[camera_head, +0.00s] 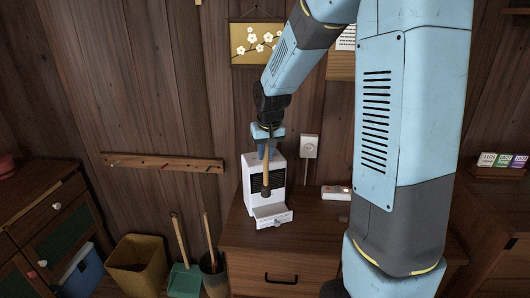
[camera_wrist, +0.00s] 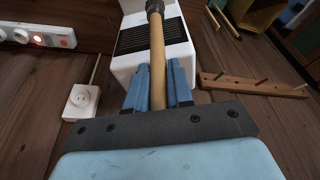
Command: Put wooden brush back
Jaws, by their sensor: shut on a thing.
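The wooden brush has a pale round handle and a dark end. My gripper (camera_head: 267,148) is shut on the handle and holds the brush upright, dark end down, in front of a white box-shaped appliance (camera_head: 249,180). The brush's dark end (camera_head: 265,188) hangs above the appliance's pulled-out drawer (camera_head: 272,216). In the wrist view the blue fingers (camera_wrist: 158,85) close on both sides of the handle (camera_wrist: 157,55). A wooden wall rail (camera_head: 160,162) with coloured pegs is to the left; it also shows in the wrist view (camera_wrist: 250,84).
The appliance stands on a wooden cabinet (camera_head: 262,240). A wall socket (camera_head: 309,146) and a power strip (camera_head: 337,192) are to its right. An ochre bin (camera_head: 135,263), a green dustpan (camera_head: 184,280) and a dark bucket (camera_head: 214,278) stand below the rail. A flower picture (camera_head: 255,45) hangs above.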

